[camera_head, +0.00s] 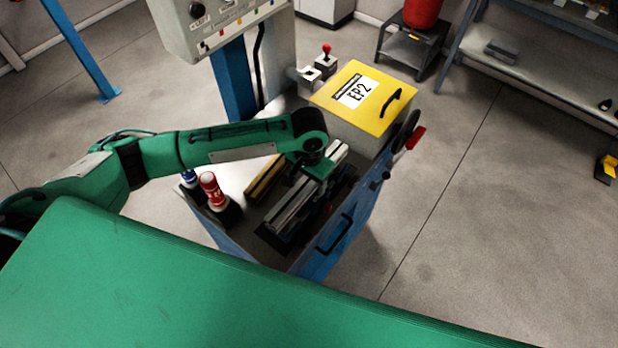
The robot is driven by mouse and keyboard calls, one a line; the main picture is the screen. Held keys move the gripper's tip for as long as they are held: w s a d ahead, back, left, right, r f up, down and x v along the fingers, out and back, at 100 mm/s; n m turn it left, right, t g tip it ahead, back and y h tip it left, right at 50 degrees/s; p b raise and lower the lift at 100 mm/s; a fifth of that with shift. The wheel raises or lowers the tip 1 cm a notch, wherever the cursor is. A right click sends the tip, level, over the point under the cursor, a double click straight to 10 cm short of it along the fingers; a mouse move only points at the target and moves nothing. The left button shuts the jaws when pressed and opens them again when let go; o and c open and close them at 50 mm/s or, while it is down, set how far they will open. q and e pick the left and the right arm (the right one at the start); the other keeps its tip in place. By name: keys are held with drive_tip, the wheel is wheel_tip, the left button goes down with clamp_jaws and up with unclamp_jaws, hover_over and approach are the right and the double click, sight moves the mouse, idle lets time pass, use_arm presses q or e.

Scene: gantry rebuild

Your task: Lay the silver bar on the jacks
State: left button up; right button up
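The silver bar (290,207) is long and pale. It lies slantwise over the top of a blue cart, above a dark base. My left gripper (322,174) is over the bar's upper middle, pointing down, and covers part of it. The bar's far end shows beyond the gripper. The fingertips are too dark and hidden to tell whether they are shut on the bar. Dark parts lie under and beside the bar; I cannot make out the jacks clearly or whether the bar touches them. My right gripper is not in view.
A yellow-topped box (372,98) marked EP2 stands behind the bar. A yellow-and-dark bar (264,180) lies left of it. A red-and-white cylinder (212,190) and a blue one (189,179) stand at the cart's left. A grey control panel (222,22) rises behind.

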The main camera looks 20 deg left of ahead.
use_arm(q)
wheel_tip(320, 180, up, 14)
drive_tip(key=b, duration=0.3)
idle(0.3)
drive_tip(key=shift+f, duration=0.15)
idle(0.4)
